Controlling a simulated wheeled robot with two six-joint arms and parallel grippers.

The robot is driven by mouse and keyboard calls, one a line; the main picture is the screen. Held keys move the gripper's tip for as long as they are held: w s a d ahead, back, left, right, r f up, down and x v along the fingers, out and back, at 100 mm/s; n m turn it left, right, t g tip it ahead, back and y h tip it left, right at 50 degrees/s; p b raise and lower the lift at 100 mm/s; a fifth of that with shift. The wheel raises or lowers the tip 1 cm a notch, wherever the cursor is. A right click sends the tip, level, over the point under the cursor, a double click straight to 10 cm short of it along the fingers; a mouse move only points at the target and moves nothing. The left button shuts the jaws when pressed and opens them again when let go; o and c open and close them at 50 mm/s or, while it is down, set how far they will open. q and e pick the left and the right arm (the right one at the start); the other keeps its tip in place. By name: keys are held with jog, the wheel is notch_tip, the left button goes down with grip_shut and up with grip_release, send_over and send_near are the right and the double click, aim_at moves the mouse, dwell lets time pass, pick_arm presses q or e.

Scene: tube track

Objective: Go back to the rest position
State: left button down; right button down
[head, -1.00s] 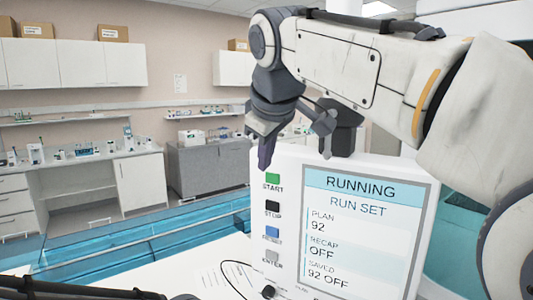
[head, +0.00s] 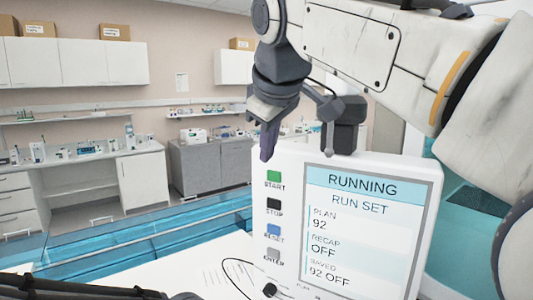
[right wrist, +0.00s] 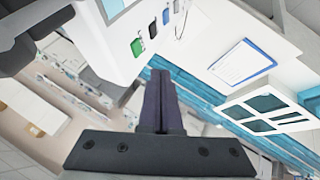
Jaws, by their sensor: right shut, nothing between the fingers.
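My right gripper (head: 268,140) hangs in front of the upper left corner of a white control panel (head: 259,225) in the head view. Its dark fingers point down above the green START button (head: 274,177). In the right wrist view the two dark fingers (right wrist: 160,95) lie together, with nothing between them. They look clear of the panel. The panel's screen (head: 362,225) reads RUNNING, RUN SET, PLAN 92, RECAP OFF, SAVED 92 OFF. My left gripper cannot be made out; only dark parts show along the bottom left edge.
Black STOP (head: 274,204), blue RESET (head: 274,230) and grey ENTER (head: 273,255) buttons run below START. A clipboard (right wrist: 242,62) and a white frame with openings (right wrist: 225,103) show in the right wrist view. Lab benches (head: 142,180) and a grey cabinet (head: 205,166) stand far behind.

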jog(key=s+f+m+g+b, duration=0.15)
jog(key=s+f, duration=0.35)
jog(key=f, duration=0.6)
jog(key=s+f+g+b, duration=0.25)
jog(key=s+f, duration=0.25)
jog(key=f, duration=0.5)
jog(key=s+f+g+b, duration=0.1)
jog(key=s+f+b, duration=0.1)
jog(key=s+f, duration=0.65)
jog(key=s+d+f+m+g, duration=0.1)
jog(key=s+d+f, duration=0.1)
jog(key=f, duration=0.4)
jog(key=s+d+f+m+g+b, duration=0.1)
jog(key=s+d+f, duration=0.1)
jog(key=s+f, duration=0.2)
notch_tip(320, 180, down, 3)
jog(key=shift+f, duration=0.1)
jog(key=shift+s, duration=0.1)
